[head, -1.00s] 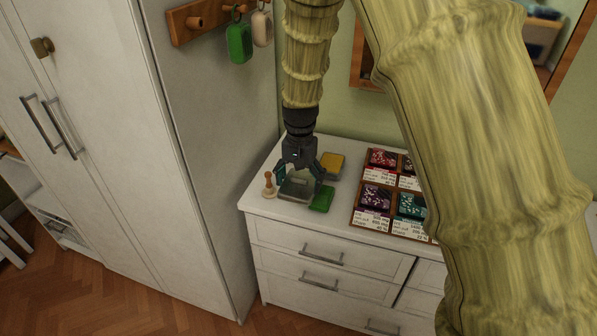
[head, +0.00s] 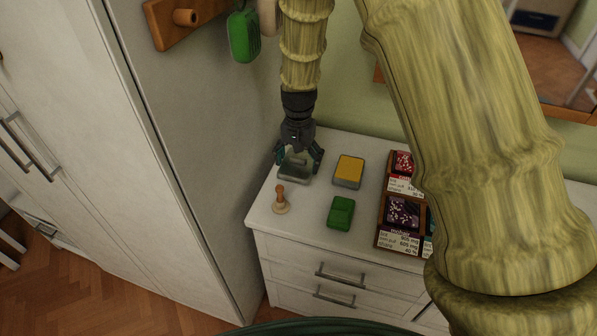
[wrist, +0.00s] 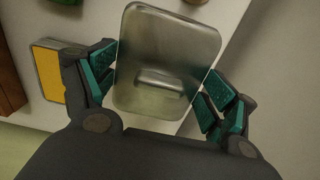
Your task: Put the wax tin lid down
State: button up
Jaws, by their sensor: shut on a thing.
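The wax tin lid (wrist: 165,55) is a grey metal rounded rectangle with a raised bar across it. My gripper (wrist: 158,90) is shut on it, with teal finger pads at its left and right edges. In the head view the lid (head: 294,174) is at the back left of the white dresser top, under my gripper (head: 298,160). I cannot tell whether it touches the surface. The open tin with yellow wax (head: 349,171) stands to its right, apart from it, and also shows at the left of the wrist view (wrist: 48,69).
A wooden-handled stamp (head: 280,200) stands in front of the lid. A green block (head: 341,213) lies in front of the yellow tin. A wooden tray (head: 383,238) of small packets is farther right. A tall white cabinet (head: 190,150) closes off the left side.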

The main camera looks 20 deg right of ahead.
aim_at(297, 166)
jog(key=shift+w+f, duration=0.2)
jog(key=shift+f, duration=0.35)
jog(key=shift+w+f, duration=0.8)
jog(key=shift+f, duration=0.2)
jog(key=shift+s+f, duration=0.3)
jog(key=shift+f, duration=0.15)
jog(key=shift+w+f+p, duration=0.15)
jog(key=shift+f+p, duration=0.25)
jog(key=shift+f, duration=0.95)
jog(key=shift+c, duration=0.4)
jog(key=shift+s+r, duration=0.15)
jog(key=shift+s, duration=0.05)
jog(key=o, duration=0.9)
jog(key=shift+w+f, duration=0.1)
jog(key=shift+f, duration=0.1)
jog(key=shift+c, duration=0.2)
jog(key=shift+r, duration=0.15)
